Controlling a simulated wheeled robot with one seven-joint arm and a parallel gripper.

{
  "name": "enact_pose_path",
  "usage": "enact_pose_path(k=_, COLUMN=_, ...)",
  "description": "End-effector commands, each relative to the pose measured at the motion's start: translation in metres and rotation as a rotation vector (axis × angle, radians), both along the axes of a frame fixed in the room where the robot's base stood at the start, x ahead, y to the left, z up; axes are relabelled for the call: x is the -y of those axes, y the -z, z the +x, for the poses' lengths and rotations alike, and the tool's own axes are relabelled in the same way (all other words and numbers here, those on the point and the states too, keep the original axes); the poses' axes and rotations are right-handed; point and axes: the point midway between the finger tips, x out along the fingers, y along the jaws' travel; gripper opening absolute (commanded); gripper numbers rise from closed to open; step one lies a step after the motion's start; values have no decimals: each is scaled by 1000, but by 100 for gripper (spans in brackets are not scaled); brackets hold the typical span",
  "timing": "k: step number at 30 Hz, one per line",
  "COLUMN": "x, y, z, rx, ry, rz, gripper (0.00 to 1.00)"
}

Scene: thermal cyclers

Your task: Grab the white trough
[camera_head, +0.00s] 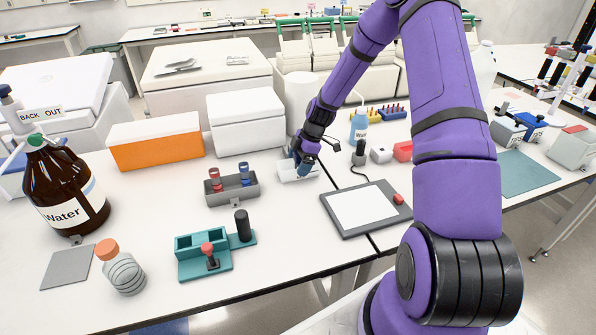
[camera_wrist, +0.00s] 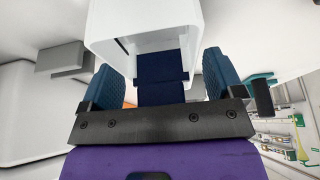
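The white trough (camera_head: 291,175) is a small white open box on the table, right of the grey tube rack in the head view. My gripper (camera_head: 302,168) points down at it and hides part of it. In the wrist view, the two blue fingers of my gripper (camera_wrist: 163,80) are wide apart. A white box-shaped body, apparently the trough (camera_wrist: 110,30), lies just beyond and partly between the fingertips. I cannot tell whether either finger touches it.
The grey tube rack (camera_head: 232,193) and a teal holder (camera_head: 205,264) stand left and in front. A flat grey device (camera_head: 345,224) lies to the right. White boxes (camera_head: 247,122) and a white cylinder (camera_head: 301,100) stand behind. Bare table lies in front of the trough.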

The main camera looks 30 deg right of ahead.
Motion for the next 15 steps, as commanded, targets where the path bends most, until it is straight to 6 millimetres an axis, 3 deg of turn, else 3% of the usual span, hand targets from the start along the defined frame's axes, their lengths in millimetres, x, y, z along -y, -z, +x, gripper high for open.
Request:
enact_pose_path(k=1, x=0, y=0, z=0, rx=0, ry=0, rz=0, gripper=75)
enact_pose_path(k=6, x=0, y=0, z=0, rx=0, ry=0, rz=0, gripper=41)
enact_pose_path(k=15, x=0, y=-2, z=0, rx=0, ry=0, rz=0, gripper=41)
